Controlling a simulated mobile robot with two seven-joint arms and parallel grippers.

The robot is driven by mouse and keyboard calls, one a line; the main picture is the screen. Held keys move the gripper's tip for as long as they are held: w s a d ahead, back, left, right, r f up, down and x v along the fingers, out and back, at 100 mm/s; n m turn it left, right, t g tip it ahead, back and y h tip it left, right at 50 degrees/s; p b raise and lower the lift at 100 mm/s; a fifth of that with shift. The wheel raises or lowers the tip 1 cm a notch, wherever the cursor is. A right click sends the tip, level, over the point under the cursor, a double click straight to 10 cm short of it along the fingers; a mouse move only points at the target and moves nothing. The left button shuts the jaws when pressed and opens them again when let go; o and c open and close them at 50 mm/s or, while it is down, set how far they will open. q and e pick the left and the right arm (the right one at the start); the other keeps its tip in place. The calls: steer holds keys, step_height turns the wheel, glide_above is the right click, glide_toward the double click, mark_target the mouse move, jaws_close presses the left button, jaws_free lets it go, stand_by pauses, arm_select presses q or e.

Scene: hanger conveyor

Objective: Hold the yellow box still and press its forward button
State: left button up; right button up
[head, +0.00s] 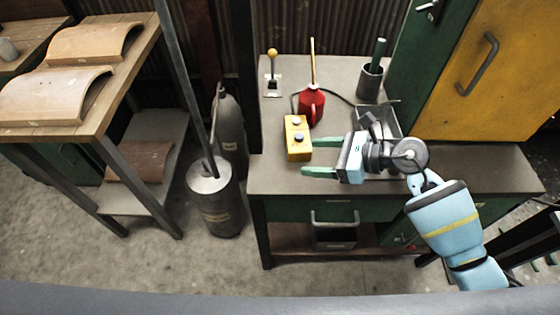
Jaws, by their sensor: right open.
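The yellow box (298,148) stands on the grey bench top, left of my right gripper. My right gripper (318,157) comes in from the right with green fingers apart. One finger reaches the box's right side near its middle, and the other lies just in front of the box's near end. I cannot tell whether either touches it. My left gripper does not show.
On the bench (262,178), a red oil can (311,104) stands right behind the box. A lever with a yellow knob (272,70), a grey cup (370,82) and a metal tray (391,118) are nearby. The bench left of the box is clear.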

steer(key=shift+w+d+f+n+g+h, duration=0.2)
steer(key=shift+d+f+n+g+h, duration=0.2)
steer(key=shift+d+n+h, duration=0.1)
